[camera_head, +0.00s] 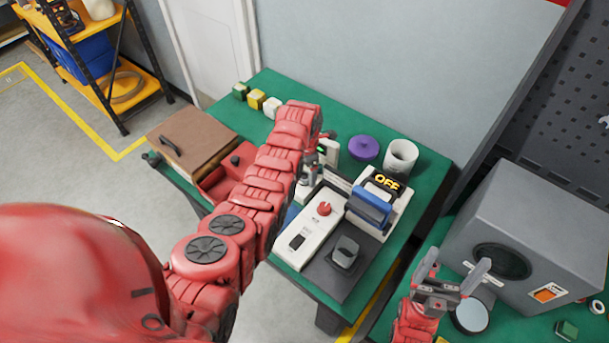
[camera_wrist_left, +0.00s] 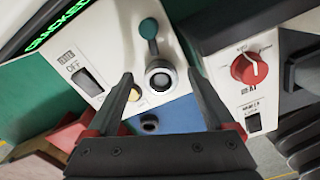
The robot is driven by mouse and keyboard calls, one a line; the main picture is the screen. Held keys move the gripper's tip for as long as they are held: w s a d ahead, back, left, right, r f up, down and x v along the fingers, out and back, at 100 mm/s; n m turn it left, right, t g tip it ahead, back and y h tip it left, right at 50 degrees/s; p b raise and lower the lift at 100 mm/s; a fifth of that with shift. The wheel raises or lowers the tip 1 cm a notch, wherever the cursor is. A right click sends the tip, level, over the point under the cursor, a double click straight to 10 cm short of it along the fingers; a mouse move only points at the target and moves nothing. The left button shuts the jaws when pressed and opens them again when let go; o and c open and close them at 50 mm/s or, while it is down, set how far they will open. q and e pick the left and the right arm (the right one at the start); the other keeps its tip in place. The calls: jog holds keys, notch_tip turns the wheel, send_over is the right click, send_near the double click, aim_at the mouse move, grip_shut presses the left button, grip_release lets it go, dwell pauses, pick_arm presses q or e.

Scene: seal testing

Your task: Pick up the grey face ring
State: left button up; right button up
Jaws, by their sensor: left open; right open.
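In the left wrist view a small round grey ring-like part (camera_wrist_left: 160,78) with a dark centre sits on a white device; it looks like the grey face ring, though I cannot be sure. My left gripper (camera_wrist_left: 159,82) is open, its two fingers apart on either side of that part in the picture. I cannot tell how far the fingertips are from it. In the head view my left gripper (camera_head: 311,168) is small and partly hidden by my arm beside the devices on the green table. My right gripper (camera_head: 453,272) is open and empty, in front of the grey box.
A white panel with a red knob (camera_head: 323,209) stands beside the device with the OFF display (camera_head: 385,180). A purple cylinder (camera_head: 363,148) and a pale hollow cylinder (camera_head: 401,157) stand behind. A grey box (camera_head: 535,215) stands at right. A brown case (camera_head: 192,140) lies left.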

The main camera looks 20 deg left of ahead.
pick_arm(q)
grip_shut()
dwell(0.4)
jog(key=shift+w+r+b, duration=0.1)
jog(key=shift+r+b, duration=0.7)
jog(key=shift+b, duration=0.15)
jog(key=shift+r+b, duration=0.6)
jog(key=shift+r, duration=0.05)
jog(key=s+p, duration=0.2)
jog(key=s, duration=0.1)
jog(key=shift+a+r, duration=0.15)
jog(key=shift+r, duration=0.25)
jog(key=s+p, duration=0.1)
jog(key=r+p, duration=0.1)
jog(key=p, duration=0.1)
jog(key=shift+s+a+r+p, duration=0.15)
jog(key=shift+s+r+p, duration=0.15)
jog(key=shift+s, duration=0.1)
jog(key=s+a+r+p, duration=0.1)
jog(key=s+r+p, duration=0.2)
jog(key=s+p, duration=0.5)
jog(key=shift+s+a+r, duration=0.25)
jog(key=shift+s+r, duration=0.05)
jog(key=shift+s, duration=1.4)
